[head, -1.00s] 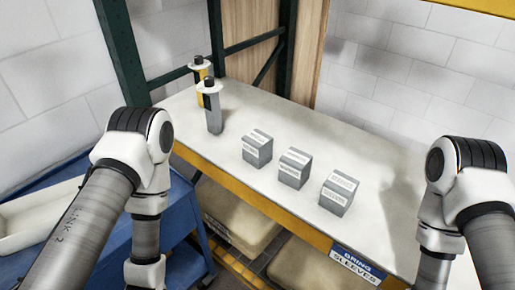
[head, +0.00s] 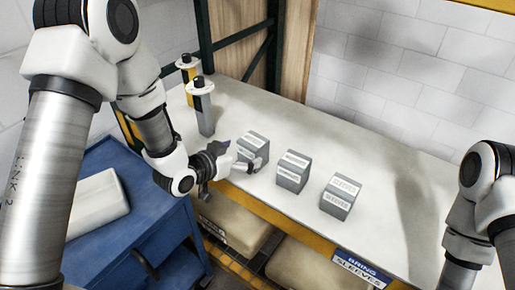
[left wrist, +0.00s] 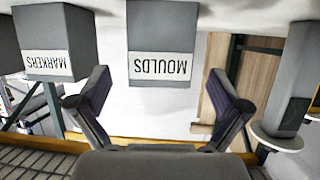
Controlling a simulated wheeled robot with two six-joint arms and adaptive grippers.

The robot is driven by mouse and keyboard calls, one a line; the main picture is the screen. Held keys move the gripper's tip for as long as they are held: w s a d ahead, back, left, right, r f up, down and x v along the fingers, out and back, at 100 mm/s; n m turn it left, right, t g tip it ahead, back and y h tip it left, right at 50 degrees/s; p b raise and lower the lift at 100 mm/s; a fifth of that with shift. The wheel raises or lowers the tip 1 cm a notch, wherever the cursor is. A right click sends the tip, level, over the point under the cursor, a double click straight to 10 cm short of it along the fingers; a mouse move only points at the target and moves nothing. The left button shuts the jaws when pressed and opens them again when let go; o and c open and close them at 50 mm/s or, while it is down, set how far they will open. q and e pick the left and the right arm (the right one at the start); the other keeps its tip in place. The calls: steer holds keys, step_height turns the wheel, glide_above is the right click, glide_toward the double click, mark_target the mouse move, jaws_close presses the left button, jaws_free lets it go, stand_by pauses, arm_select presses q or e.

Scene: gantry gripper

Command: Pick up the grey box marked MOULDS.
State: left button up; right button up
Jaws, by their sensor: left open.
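The grey MOULDS box (head: 253,147) is the leftmost of three grey boxes on the shelf. In the left wrist view, which is upside down, its MOULDS label (left wrist: 160,66) faces me. My left gripper (head: 240,160) is open and empty at the box's near side, partly covering it in the head view. In the wrist view the left gripper's fingers (left wrist: 158,88) are spread wide, with the box centred beyond them. I cannot tell whether they touch it. My right gripper is out of view; only part of that arm shows.
A grey MARKERS box (left wrist: 47,58) is the middle box (head: 293,172) in the head view. Another grey box (head: 340,196) stands to its right. Two dispenser-like items (head: 203,108) stand left of the boxes. A blue cart (head: 150,225) is below left. The shelf's right part is clear.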

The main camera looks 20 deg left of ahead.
arm_select(q)
steer(key=p+x, duration=0.1)
steer(key=x, duration=0.4)
steer(key=shift+w+f+p, duration=0.15)
steer(key=shift+p, duration=0.15)
steer(key=c, duration=1.5)
